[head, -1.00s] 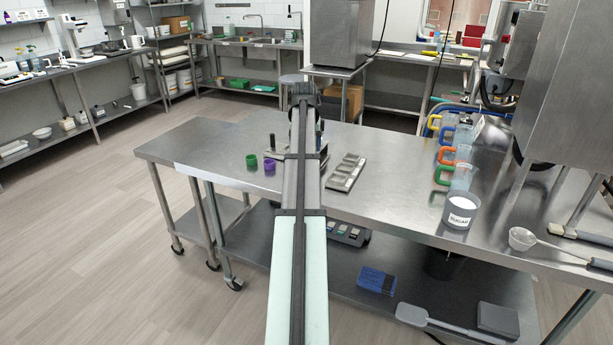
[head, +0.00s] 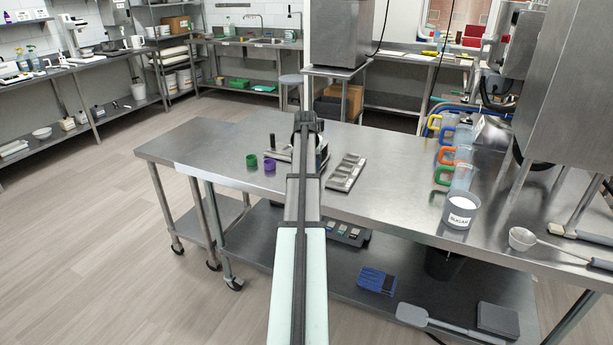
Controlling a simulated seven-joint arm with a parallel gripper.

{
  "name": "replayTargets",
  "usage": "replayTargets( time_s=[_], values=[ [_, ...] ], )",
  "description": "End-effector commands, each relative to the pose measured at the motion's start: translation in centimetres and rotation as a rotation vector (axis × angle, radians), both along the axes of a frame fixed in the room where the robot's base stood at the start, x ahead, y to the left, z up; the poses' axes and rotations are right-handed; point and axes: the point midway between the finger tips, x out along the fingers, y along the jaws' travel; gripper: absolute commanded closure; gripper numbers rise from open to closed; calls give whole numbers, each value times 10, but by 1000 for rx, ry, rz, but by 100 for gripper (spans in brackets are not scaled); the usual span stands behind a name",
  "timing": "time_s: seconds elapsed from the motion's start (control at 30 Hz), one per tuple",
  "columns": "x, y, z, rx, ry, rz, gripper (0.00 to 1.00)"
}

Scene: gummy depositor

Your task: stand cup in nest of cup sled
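A green cup (head: 251,161) and a purple cup (head: 270,164) stand close together on the steel table, left of my arm. A low metal piece (head: 282,153) shows partly just right of them, mostly hidden behind my arm. It may be the cup sled, but I cannot make out a nest. Dark and light parts (head: 320,155) show at the right edge of my arm, and I cannot tell what they belong to. My arm reaches away over the table, and my gripper is hidden behind its far end. I cannot see whether it holds anything.
A grey tray with several compartments (head: 345,173) lies right of my arm. The table's middle right (head: 400,185) is clear.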

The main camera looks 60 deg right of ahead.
Motion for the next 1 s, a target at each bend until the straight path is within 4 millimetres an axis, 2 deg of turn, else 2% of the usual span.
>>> replayTargets(
  time_s=[0.1, 0.2, 0.43, 1.0],
  values=[
    [2, -5, -15, 0, 0, 0, 21],
    [2, -6, -21, 0, -1, 0, 21],
    [2, -6, -22, -1, -1, 0, 22],
    [3, -6, -22, -1, -1, 0, 77]
  ],
)
